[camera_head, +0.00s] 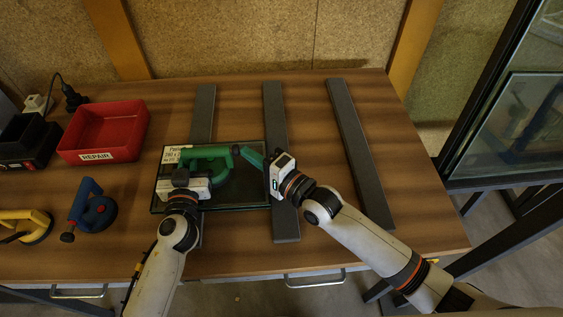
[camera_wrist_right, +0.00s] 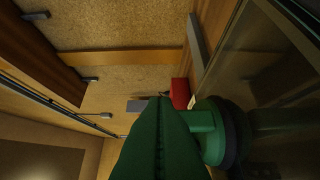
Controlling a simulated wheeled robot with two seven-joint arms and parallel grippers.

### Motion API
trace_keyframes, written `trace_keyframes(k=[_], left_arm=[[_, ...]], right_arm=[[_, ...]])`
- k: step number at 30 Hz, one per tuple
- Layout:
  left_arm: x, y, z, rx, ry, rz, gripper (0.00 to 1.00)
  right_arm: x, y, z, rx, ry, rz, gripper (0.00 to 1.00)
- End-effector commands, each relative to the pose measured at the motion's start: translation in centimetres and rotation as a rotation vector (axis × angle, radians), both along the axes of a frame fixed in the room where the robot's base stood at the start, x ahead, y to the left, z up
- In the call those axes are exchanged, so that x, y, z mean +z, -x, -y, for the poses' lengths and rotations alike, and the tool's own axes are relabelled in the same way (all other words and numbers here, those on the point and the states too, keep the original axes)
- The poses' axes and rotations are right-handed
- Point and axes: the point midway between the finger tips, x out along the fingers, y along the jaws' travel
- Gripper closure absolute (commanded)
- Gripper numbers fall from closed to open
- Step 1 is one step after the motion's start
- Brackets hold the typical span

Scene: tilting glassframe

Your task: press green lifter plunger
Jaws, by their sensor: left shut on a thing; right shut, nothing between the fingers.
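The green lifter (camera_head: 215,165) sits on a dark glass pane (camera_head: 250,197) that lies on the bench. My left gripper (camera_head: 186,173) is shut on the left part of the lifter; its fingertips are mostly hidden. My right gripper (camera_head: 244,151) is shut and empty, its green fingers pointing left at the lifter's right end. The fingertips are close to that end; I cannot tell whether they touch. In the right wrist view the shut fingers (camera_wrist_right: 160,135) fill the lower middle, with the lifter (camera_wrist_right: 207,125) and its dark cup just to the right. The plunger is not clearly distinguishable.
Three dark rails (camera_head: 353,135) lie across the wooden table (camera_head: 230,240). A red REPAIR bin (camera_head: 105,130), a blue lifter (camera_head: 92,208) and a yellow lifter (camera_head: 32,225) are at left. A framed glass panel (camera_head: 520,130) stands at right.

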Motion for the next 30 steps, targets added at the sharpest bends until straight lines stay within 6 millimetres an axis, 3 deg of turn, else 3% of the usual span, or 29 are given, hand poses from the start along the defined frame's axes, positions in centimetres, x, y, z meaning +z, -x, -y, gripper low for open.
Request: trace_keyframes(k=[6, 15, 21, 30], left_arm=[[-0.1, 0.0, 0.1, -0.002, 0.005, -0.002, 1.00], [-0.1, 0.0, 0.1, -0.002, 0.005, -0.002, 1.00], [-0.1, 0.0, 0.1, -0.001, 0.006, -0.002, 1.00], [-0.1, 0.0, 0.1, -0.001, 0.005, -0.002, 1.00]], right_arm=[[-0.2, -0.1, 4.2, -0.005, 0.006, 0.002, 1.00], [-0.2, 4.6, 9.0, -0.004, 0.005, 0.001, 1.00], [-0.2, 6.1, 10.7, -0.006, 0.003, 0.001, 1.00], [-0.1, 6.3, 11.0, -0.006, 0.001, 0.004, 1.00]])
